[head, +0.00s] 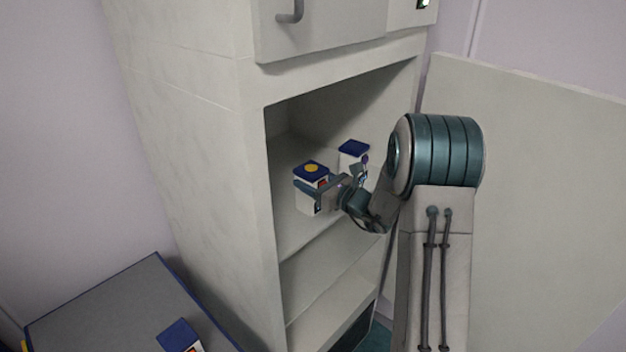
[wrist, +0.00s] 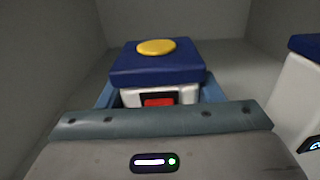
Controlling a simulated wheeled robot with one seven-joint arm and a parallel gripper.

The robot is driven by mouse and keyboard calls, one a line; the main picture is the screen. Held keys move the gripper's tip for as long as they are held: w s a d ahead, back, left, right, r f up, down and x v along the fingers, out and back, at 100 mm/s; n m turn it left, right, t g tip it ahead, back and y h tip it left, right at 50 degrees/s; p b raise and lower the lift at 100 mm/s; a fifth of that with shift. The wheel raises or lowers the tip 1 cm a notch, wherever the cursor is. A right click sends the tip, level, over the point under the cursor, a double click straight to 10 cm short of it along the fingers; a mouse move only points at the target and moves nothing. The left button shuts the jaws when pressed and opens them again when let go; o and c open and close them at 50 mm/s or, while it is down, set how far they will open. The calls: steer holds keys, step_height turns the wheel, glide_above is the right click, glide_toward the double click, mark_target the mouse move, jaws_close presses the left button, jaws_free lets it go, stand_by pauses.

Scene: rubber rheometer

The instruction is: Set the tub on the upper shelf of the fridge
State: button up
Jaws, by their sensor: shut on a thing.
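The tub (head: 311,170) is white with a blue lid and a yellow disc on top. My gripper (head: 318,188) is shut on it and holds it upright at the opening of the fridge (head: 262,150), at the height of the upper shelf (head: 290,235). In the wrist view the tub (wrist: 158,68) is straight ahead between the fingers, with a red label on its front. Whether its base touches the shelf is hidden.
A second blue-lidded white tub (head: 353,150) stands on the upper shelf, to the right; it also shows at the right edge of the wrist view (wrist: 300,90). The open fridge door (head: 540,190) is at right. Another blue-lidded tub (head: 180,337) is on a grey blue-edged surface (head: 110,305) at lower left.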

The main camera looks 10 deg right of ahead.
steer(key=o, duration=1.2)
